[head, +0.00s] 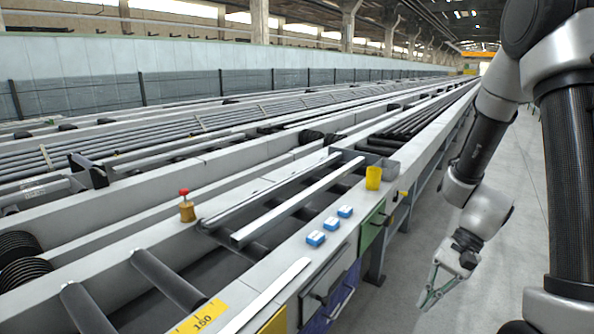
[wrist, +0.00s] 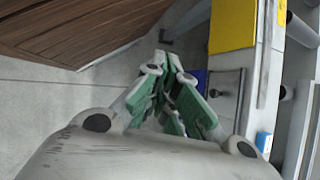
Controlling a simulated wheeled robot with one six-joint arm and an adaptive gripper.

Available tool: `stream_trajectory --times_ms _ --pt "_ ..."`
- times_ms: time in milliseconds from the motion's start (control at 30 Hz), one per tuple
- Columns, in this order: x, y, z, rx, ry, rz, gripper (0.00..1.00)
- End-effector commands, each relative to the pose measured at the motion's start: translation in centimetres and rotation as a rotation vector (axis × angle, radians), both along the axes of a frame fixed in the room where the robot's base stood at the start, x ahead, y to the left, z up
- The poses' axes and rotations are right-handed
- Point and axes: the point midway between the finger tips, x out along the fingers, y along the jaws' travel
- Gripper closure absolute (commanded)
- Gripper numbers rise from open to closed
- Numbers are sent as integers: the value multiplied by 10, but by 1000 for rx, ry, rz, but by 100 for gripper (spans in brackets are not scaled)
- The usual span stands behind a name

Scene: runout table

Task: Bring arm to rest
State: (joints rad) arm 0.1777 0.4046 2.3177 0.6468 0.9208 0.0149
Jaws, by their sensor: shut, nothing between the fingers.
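My gripper (head: 432,298) hangs low at the right of the head view, over the grey floor beside the runout table. Its fingers point down and are apart from the table. In the wrist view my gripper (wrist: 172,62) shows green-padded fingers shut together with nothing between them. My arm runs down from the upper right of the head view.
The runout table (head: 417,143) runs away at the left with rollers and bars. A brown slatted surface (wrist: 75,28) shows in the wrist view. The floor (head: 505,170) is clear.

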Motion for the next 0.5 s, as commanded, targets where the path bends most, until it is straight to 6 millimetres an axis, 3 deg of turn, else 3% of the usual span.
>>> stream_trajectory --times_ms 33,100,300,500 --pt "-7 -10 22 -38 -55 84 100" --pt "-18 -25 48 -97 -120 196 100" --pt "-44 -63 115 -287 -309 456 100" --pt "-66 -86 175 -476 -519 601 100"
